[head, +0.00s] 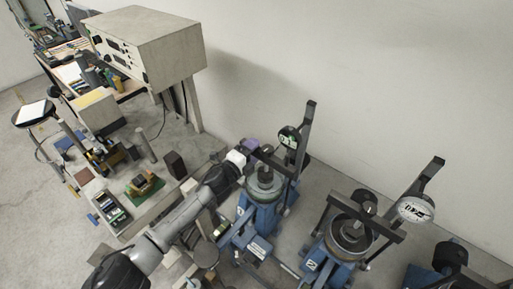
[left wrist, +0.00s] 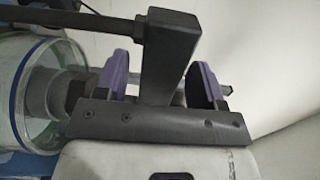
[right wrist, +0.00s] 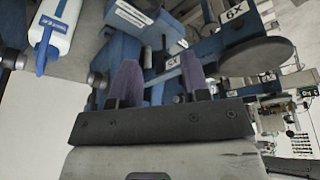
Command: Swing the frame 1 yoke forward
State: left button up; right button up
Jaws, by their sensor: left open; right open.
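My left gripper (head: 254,147) is at the yoke's left side. In the left wrist view the left gripper (left wrist: 165,85) is open, its purple fingers on either side of a dark square bar (left wrist: 166,50); contact cannot be told. My right gripper (right wrist: 158,80) is open and empty, among blue frame parts; I do not make it out in the head view.
A grey disc (right wrist: 242,60) is close to the right gripper. A bench with a cabinet (head: 150,45) stands at back left.

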pick_arm(q)
jog(key=shift+x, duration=0.95)
jog(key=shift+c, duration=0.3)
grip_shut()
